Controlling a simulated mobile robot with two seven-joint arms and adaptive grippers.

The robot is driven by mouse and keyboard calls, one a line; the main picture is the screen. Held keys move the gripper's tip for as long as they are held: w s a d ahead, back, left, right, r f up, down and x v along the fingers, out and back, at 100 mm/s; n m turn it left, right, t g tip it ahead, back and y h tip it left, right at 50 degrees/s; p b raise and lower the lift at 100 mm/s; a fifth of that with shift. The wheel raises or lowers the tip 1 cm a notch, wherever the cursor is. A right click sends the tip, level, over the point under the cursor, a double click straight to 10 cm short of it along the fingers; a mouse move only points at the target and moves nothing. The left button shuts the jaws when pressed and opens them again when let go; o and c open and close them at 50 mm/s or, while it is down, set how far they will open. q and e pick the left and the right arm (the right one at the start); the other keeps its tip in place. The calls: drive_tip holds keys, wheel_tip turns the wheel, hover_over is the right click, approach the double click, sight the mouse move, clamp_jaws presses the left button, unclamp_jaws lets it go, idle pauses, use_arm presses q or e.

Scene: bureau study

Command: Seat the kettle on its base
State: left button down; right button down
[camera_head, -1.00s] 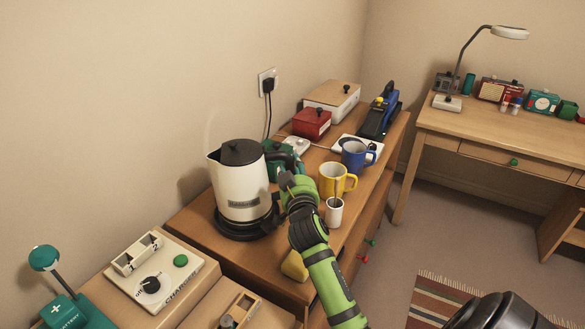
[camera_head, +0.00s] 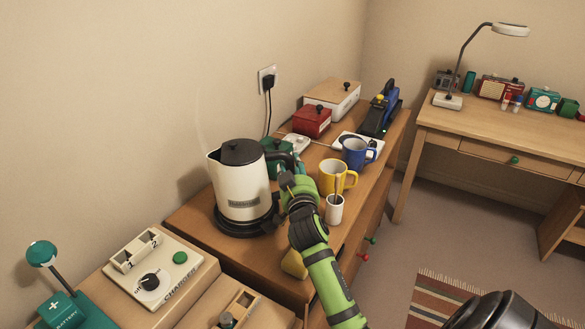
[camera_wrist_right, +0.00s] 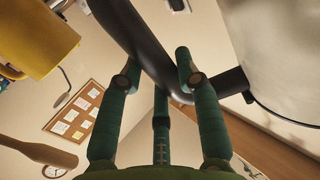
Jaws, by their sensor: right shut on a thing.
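The cream kettle (camera_head: 242,190) with a black lid and black handle (camera_head: 284,158) stands upright at the left of the wooden cabinet top. The round black base (camera_head: 234,229) shows under it; I cannot tell whether a small gap separates them. My right gripper (camera_head: 290,176) is at the kettle's right side, shut on the handle. In the right wrist view the black handle (camera_wrist_right: 150,62) passes between the green fingers (camera_wrist_right: 160,80), and the kettle's pale body is at the right. My left gripper is not in view.
A yellow mug (camera_head: 335,178), a white cup (camera_head: 334,209) and a blue mug (camera_head: 354,153) stand close right of my gripper. A red box (camera_head: 311,122) is behind. A yellow object (camera_head: 294,265) lies partly behind my arm. A charger (camera_head: 160,268) is at front left.

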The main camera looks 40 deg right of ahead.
drive_tip(key=shift+r, duration=0.15)
drive_tip(key=c, duration=1.1)
unclamp_jaws()
drive_tip(key=shift+c, duration=0.2)
drive_tip(key=shift+s+f, duration=0.1)
drive_tip(key=shift+f, duration=0.35)
drive_tip(key=shift+r+p+v, duration=0.2)
drive_tip(key=shift+p+v, duration=0.15)
drive_tip(key=shift+v, duration=1.15)
drive_tip(key=shift+p+v, duration=0.3)
drive_tip(key=shift+v, duration=1)
drive_tip(key=v, duration=0.5)
drive_tip(key=shift+s+a, duration=0.1)
drive_tip(key=shift+s, duration=0.05)
drive_tip(key=shift+f, duration=0.1)
